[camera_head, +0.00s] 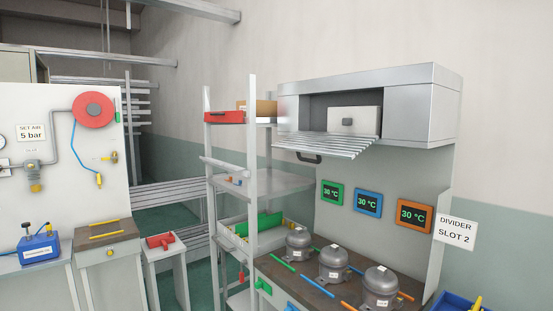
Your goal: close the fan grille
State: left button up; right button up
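The fan grille (335,146) is a slatted metal panel that sticks out nearly level from the lower front of a grey metal housing (415,103) on the wall panel. It stands open. A dark handle (310,158) is at its outer left edge. Behind it the housing's opening shows a pale box-like part with a dark knob (347,122). Neither of my grippers is in view.
Below the housing, several grey compressors (333,262) stand on a dark bench, under three temperature displays (368,203). A metal shelf rack (251,185) stands close to the grille's left. A "DIVIDER SLOT 2" sign (456,231) is at the right.

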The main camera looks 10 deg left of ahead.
aim_at(343, 146)
jog(key=i, duration=1.3)
jog(key=z, duration=0.7)
